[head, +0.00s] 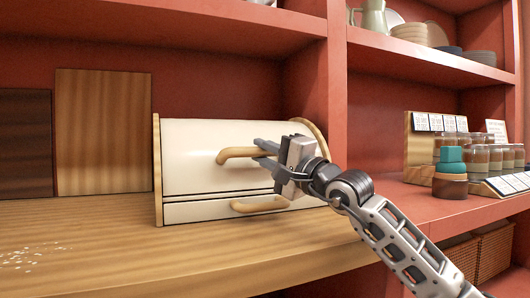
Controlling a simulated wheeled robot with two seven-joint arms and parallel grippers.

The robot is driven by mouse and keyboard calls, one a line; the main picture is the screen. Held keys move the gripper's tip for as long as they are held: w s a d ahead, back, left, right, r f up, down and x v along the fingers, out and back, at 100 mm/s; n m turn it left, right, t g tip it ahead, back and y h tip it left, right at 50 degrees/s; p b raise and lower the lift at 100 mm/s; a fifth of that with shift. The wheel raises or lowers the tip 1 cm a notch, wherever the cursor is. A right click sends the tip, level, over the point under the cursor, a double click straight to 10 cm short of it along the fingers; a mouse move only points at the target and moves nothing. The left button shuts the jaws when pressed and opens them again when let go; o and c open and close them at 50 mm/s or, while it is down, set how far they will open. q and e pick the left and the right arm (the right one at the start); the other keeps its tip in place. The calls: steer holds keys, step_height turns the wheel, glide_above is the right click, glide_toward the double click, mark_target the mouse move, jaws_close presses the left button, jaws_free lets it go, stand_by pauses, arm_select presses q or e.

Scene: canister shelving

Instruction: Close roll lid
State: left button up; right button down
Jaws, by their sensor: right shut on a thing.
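A bread box with a cream roll lid (195,140) and wooden side panels stands on the wooden counter. The lid's curved front covers most of the box's face, and I cannot tell if its lower edge is fully seated. A wooden lid handle (235,153) sticks out from the lid. My right gripper (262,152) is shut on the right part of this handle, with its body hiding part of the lid's right side. Below is a cream lower panel with a second wooden handle (260,205). My left gripper is not in view.
Two boards, a light one (103,130) and a dark one (25,145), lean on the back wall at left. Crumbs (35,257) lie on the counter's left front. The counter before the box is clear.

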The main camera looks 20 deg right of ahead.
steer(key=shift+w+f, duration=0.2)
steer(key=shift+f, duration=0.25)
steer(key=c, duration=1.3)
jaws_free()
steer(key=shift+s+d, duration=0.15)
steer(key=shift+s, duration=0.05)
steer(key=b+v, duration=0.2)
steer(key=v, duration=1.2)
steer(key=shift+s+d+b, duration=0.3)
steer(key=shift+s+b, duration=0.05)
steer(key=shift+s, duration=0.3)
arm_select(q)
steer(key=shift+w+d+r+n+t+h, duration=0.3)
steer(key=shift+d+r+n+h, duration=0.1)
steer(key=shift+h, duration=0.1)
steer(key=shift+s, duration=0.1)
